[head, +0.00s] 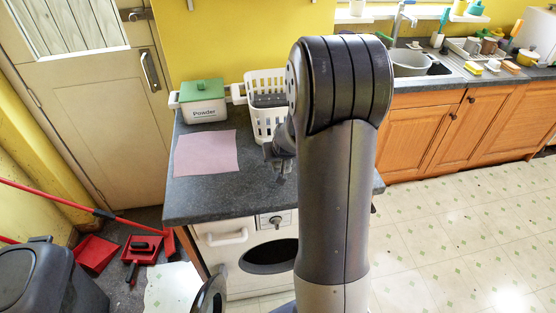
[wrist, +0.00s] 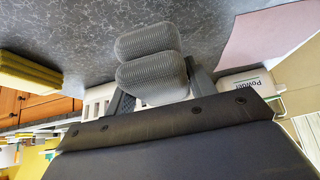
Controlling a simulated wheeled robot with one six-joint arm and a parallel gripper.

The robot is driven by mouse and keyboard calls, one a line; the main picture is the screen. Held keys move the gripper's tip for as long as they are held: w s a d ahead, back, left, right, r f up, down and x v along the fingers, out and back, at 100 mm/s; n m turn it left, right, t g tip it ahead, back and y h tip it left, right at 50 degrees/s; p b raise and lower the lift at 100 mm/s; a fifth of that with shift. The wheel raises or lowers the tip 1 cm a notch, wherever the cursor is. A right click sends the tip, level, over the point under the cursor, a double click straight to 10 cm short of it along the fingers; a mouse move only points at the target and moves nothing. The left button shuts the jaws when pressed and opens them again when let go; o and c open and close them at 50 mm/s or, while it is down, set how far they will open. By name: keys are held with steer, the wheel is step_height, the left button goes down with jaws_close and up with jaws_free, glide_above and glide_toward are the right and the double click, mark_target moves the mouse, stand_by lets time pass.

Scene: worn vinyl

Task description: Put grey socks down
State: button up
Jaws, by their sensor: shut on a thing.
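The grey socks (wrist: 150,45) show in the wrist view as two rounded, ribbed grey bundles side by side. My gripper (wrist: 162,84) is shut on them, with a dark finger on either side. In the head view my gripper (head: 280,166) is over the dark speckled counter (head: 205,203), beside the front of the white basket (head: 263,122). My arm hides part of it, and I cannot make out the socks there. Whether the socks touch the counter is not clear.
A pink cloth (head: 206,153) lies flat on the counter's left. A white powder box (head: 203,108) with a green lid stands behind it. Something dark sits in the basket. A yellow stack (wrist: 30,70) shows in the wrist view. A white washing machine (head: 240,282) stands below the counter.

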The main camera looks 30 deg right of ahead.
steer(key=shift+f+b, duration=0.75)
steer(key=shift+f, duration=1.55)
steer(key=shift+f+b, duration=0.45)
steer(key=shift+f, duration=0.2)
steer(key=o, duration=1.2)
steer(key=shift+r, duration=0.1)
